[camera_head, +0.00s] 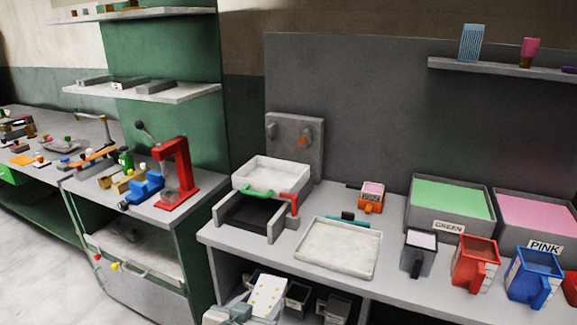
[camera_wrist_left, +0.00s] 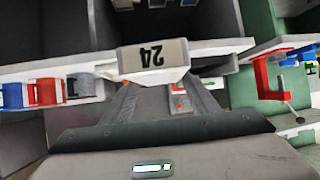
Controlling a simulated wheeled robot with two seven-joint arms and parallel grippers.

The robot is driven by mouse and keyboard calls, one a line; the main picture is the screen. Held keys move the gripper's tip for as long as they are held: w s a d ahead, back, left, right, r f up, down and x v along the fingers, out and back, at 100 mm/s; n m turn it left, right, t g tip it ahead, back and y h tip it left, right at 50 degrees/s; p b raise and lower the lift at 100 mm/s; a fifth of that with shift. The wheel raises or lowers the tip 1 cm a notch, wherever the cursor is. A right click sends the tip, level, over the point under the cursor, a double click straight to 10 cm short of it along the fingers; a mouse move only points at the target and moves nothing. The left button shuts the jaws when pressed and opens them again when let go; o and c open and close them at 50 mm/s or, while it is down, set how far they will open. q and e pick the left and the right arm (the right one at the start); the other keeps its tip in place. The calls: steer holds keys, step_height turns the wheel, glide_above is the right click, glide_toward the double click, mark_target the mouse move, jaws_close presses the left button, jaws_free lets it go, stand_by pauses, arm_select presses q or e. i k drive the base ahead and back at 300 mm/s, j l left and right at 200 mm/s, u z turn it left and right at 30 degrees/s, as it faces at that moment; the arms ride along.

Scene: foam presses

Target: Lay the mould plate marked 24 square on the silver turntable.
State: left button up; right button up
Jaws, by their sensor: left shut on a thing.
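The mould plate marked 24 shows in the left wrist view (camera_wrist_left: 153,56) as a pale block face, its number upside down. In the head view a pale plate with yellow dots (camera_head: 268,293), apparently the same one, stands tilted at the bottom, in front of the bench's front edge. My left gripper (camera_head: 243,309) is shut on it; its fingertips are partly hidden. I cannot pick out the silver turntable with certainty in either view. My right gripper is not in view.
A pale tray (camera_head: 338,248) and a press with a green handle (camera_head: 262,190) stand on the bench behind the plate. A red press (camera_head: 178,172) stands on the left bench. Dark, red and blue jugs (camera_head: 475,262) line the right. Grey containers (camera_head: 297,299) sit on the shelf below.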

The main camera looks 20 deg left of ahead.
mark_target(60, 144)
steer(key=j+u, duration=0.25)
steer(key=u, duration=0.25)
steer(key=i+j+u, duration=0.1)
steer(key=j+u, duration=0.15)
steer(key=u, duration=0.2)
steer(key=i+j+u, duration=0.1)
steer(key=u, duration=0.4)
steer(key=i+j+u, duration=0.2)
steer(key=u, duration=0.25)
steer(key=i+j+u, duration=0.15)
steer(key=u, duration=0.35)
steer(key=i+u, duration=0.35)
steer(key=i, duration=2.9)
steer(key=i+z, duration=0.15)
steer(key=i, duration=0.45)
steer(key=i+j+z, duration=0.15)
steer(key=i, duration=0.4)
steer(key=i+z, duration=0.4)
steer(key=i, duration=0.75)
